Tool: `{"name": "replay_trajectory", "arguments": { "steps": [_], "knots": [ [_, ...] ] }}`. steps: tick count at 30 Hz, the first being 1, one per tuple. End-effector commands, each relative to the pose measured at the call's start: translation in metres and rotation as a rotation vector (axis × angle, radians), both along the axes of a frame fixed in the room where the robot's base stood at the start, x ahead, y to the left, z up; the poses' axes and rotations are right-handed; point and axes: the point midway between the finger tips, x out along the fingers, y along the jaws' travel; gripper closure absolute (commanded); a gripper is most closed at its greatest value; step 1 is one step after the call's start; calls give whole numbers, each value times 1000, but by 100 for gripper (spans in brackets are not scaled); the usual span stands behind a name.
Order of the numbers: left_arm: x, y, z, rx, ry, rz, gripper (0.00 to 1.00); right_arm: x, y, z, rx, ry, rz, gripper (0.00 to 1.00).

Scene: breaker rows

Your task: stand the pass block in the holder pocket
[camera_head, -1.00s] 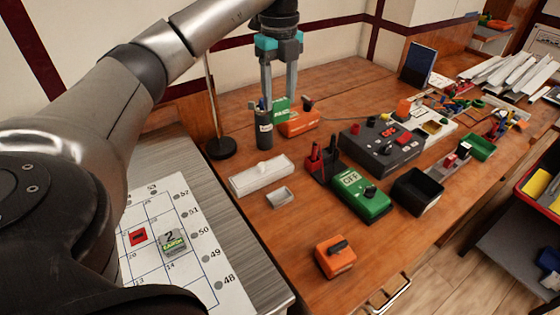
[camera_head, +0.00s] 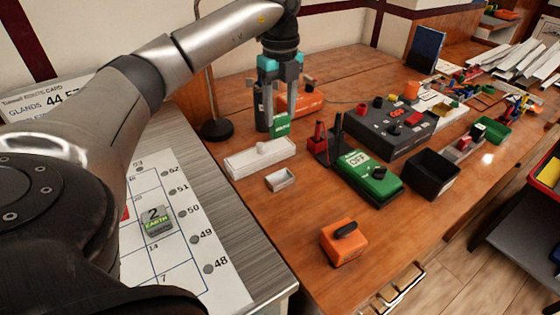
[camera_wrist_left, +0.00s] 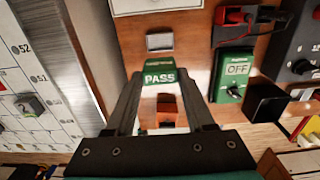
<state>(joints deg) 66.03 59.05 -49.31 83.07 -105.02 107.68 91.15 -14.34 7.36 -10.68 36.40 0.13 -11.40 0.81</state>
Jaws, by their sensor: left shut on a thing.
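The pass block (camera_head: 281,127) is green; in the left wrist view its white PASS lettering (camera_wrist_left: 158,77) faces the camera. My left gripper (camera_head: 281,112) is shut on it and holds it above the wooden bench, beyond the white lidded tray in the head view. A small grey open-topped holder (camera_head: 281,180) stands on the bench in front of that tray; it also shows in the left wrist view (camera_wrist_left: 160,42), apart from the block. I cannot tell for sure that this is the holder pocket. My right gripper is out of view.
The white tray (camera_head: 260,158) lies behind the small holder. A green OFF box (camera_head: 369,178), a black bin (camera_head: 433,173) and a dark control box (camera_head: 390,127) stand to the right. An orange box (camera_head: 344,242) is near the front edge. Bench between it and the holder is bare.

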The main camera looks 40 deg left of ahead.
Motion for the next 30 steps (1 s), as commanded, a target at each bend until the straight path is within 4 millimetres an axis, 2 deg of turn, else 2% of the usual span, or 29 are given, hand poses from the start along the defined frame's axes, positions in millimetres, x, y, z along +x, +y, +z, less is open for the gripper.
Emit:
{"name": "replay_trajectory", "arguments": {
  "steps": [1, 4, 6, 12, 16, 23, 30],
  "knots": [
    [-2, 1, -19, 2, 6, 0, 100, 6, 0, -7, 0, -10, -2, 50],
    [-1, 1, -46, 2, 4, 1, 100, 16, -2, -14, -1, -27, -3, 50],
    [-1, 1, -57, 2, 2, 1, 100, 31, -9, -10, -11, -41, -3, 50],
    [-1, 0, -92, 1, 2, 1, 100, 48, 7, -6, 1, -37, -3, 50],
    [0, 0, -108, 0, 0, 0, 100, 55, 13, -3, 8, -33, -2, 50],
    [0, 0, -120, 1, 0, 0, 100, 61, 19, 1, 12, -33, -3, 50],
    [0, 0, -146, 0, 1, 0, 100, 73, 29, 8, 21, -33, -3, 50]
  ]
}}
